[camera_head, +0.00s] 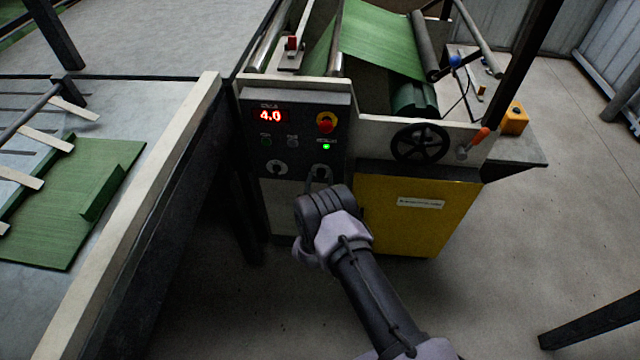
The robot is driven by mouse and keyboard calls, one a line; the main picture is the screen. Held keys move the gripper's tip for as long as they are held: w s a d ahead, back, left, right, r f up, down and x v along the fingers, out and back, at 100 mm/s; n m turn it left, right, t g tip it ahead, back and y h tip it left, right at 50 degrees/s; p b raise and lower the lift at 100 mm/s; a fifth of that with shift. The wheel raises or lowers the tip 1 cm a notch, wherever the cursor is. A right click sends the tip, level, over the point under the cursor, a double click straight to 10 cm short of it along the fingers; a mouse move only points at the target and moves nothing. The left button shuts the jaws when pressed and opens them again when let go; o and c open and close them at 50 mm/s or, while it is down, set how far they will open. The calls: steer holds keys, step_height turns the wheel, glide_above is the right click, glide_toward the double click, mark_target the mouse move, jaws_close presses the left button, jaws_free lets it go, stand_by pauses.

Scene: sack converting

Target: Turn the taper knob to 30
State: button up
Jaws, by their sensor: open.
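The dark control panel (294,130) is on the front of the machine. Its red display (270,115) reads 4.0. Two round knobs with pale dials sit low on the panel: a left knob (277,167) and a right knob (321,170). Their labels are too small to read, so I cannot tell which is the taper knob or what either is set to. My gripper (318,183) is open, at the lower edge of the right knob and partly in front of it. I cannot tell whether the fingers touch the knob.
A black handwheel (420,144) and a yellow cabinet door (415,210) are to the right. A pale-edged table (150,215) stands close on the left.

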steer(key=shift+w, duration=0.1)
jaws_close()
